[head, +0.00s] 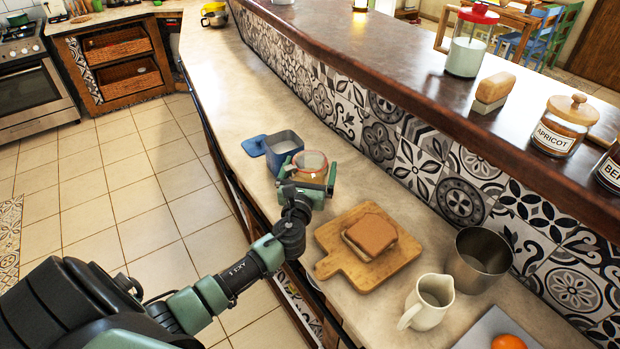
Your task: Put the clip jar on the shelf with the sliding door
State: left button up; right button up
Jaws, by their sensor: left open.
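A small glass jar with a reddish rim (311,159), which looks like the clip jar, stands on the lower counter next to an open blue tin. My left gripper (309,175) is at this jar, with its green fingers open and one on either side of it. Whether the fingers touch the glass cannot be told. The gripper and wrist hide the jar's lower part. I cannot make out a shelf with a sliding door in this view. My right gripper is not in view.
The blue tin (283,146) and its lid (254,146) are just left of the jar. A cutting board (338,262) with bread, a cream pitcher (428,303) and a metal cup (478,262) stand to the right.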

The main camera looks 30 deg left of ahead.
pick_arm(q)
jog(key=c, duration=1.7)
jog(key=shift+r, duration=0.15)
jog(key=shift+c, duration=0.6)
jog(key=shift+r, duration=0.1)
